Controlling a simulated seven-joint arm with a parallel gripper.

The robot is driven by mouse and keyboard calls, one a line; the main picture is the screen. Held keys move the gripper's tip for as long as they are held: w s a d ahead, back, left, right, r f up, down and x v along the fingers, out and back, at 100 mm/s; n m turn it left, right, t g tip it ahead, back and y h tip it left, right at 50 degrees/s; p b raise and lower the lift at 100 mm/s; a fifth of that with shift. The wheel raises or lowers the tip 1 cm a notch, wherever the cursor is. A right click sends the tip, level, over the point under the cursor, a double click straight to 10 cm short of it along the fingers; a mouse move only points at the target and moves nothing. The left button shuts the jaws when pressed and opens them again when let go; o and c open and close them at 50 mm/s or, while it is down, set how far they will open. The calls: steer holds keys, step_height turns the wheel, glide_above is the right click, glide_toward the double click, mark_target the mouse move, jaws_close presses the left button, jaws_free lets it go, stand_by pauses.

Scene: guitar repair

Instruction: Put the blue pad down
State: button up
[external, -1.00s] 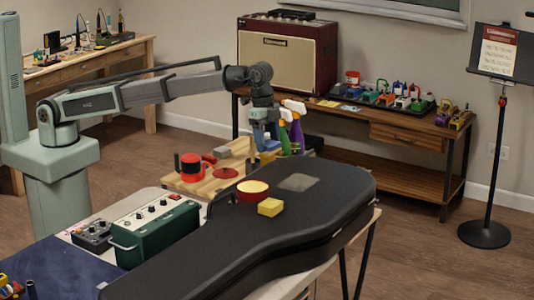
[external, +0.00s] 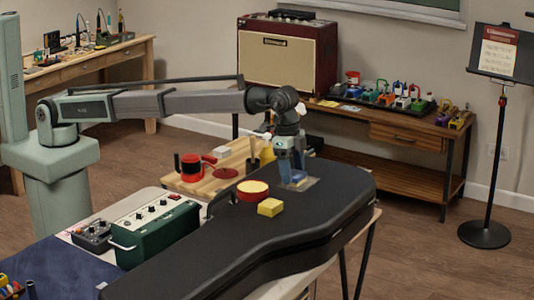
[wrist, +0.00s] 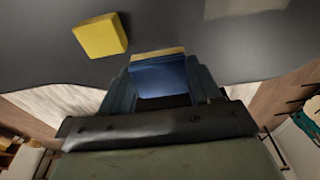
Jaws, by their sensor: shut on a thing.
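My gripper (external: 292,172) is over the black guitar case (external: 330,208), beside a flat grey patch (external: 312,184) on its lid. It is shut on the blue pad (external: 299,176), which also shows between the fingers in the wrist view (wrist: 160,78). The pad has a tan edge along its far side. The grey patch shows in the wrist view (wrist: 245,7), ahead and right of the pad. The pad looks close above the lid; whether it touches cannot be told.
A green amplifier box (external: 155,232) stands left. The lid's right part is clear.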

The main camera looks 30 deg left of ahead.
mark_target(292, 203)
steer(key=shift+f, duration=3.2)
steer(key=shift+f, duration=0.1)
steer(key=o, duration=0.9)
steer(key=shift+c, duration=0.2)
step_height(292, 203, up, 12)
steer(key=a, duration=0.1)
steer(key=shift+a, duration=0.4)
